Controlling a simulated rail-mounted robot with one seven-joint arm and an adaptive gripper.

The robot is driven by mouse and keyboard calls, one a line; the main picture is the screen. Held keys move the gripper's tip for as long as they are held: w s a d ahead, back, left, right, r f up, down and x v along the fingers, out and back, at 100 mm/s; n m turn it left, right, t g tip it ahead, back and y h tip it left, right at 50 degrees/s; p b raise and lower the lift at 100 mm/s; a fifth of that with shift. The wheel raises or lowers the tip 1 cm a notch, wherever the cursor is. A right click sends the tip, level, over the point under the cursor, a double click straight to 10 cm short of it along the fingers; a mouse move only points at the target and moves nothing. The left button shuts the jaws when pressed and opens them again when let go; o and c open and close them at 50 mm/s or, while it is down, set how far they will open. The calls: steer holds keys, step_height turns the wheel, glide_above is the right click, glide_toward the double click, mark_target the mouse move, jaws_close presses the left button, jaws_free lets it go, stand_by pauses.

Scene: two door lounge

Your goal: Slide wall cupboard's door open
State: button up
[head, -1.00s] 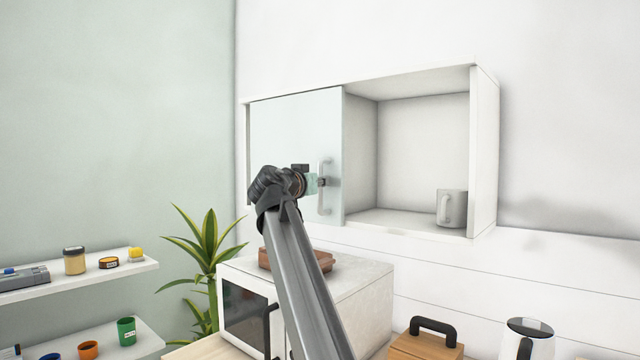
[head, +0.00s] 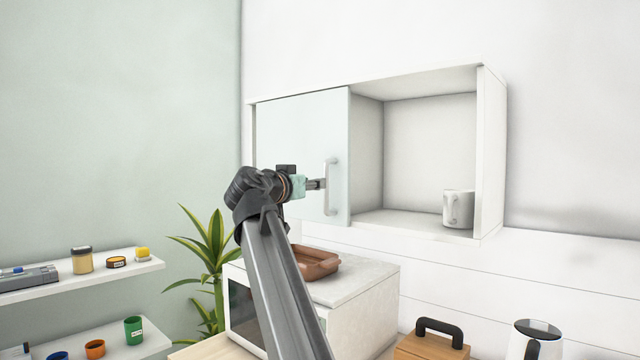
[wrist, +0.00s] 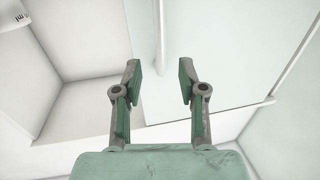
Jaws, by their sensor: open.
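The wall cupboard (head: 492,150) is white. Its pale sliding door (head: 295,140) covers the left part, and the right part stands open. The door's upright bar handle (head: 331,200) is near the door's right edge. A light mug (head: 458,208) stands inside the open part. My gripper (head: 320,184) is open and empty, just left of the handle in the head view. In the wrist view, the two fingers (wrist: 160,75) are apart, and the handle (wrist: 158,35) lies ahead in line with the gap between them. I cannot tell whether they touch it.
Below the cupboard is a white microwave (head: 365,308) with a brown tray (head: 318,263) on top. A wooden box (head: 430,347) and a kettle (head: 535,340) are at the lower right. A plant (head: 212,250) and shelves (head: 90,280) are at left.

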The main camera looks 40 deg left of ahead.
steer(key=s, duration=0.3)
steer(key=shift+s+d, duration=0.35)
steer(key=shift+d, duration=0.05)
